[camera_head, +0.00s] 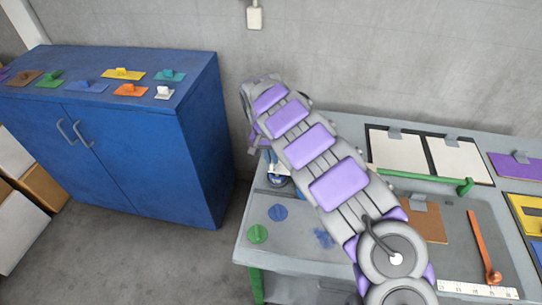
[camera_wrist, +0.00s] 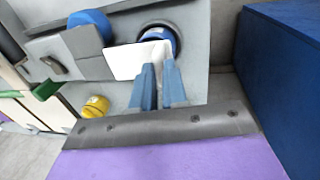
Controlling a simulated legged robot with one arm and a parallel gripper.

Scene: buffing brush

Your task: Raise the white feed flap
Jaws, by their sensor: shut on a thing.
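The white feed flap (camera_wrist: 138,60) shows in the wrist view as a pale, tilted plate in front of a grey machine body. My gripper (camera_wrist: 159,75) has two blue fingers, shut on the flap at its lower right edge. The fingertips cover part of that edge. A round blue part (camera_wrist: 158,35) sits just behind the flap's upper right corner.
A yellow knob (camera_wrist: 96,106) and a green bar (camera_wrist: 46,89) lie left of the fingers. The grey workbench (camera_head: 285,225) carries panels, a green handle (camera_head: 425,178) and an orange lever (camera_head: 482,245). A blue cabinet (camera_head: 130,140) stands left, across a floor gap.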

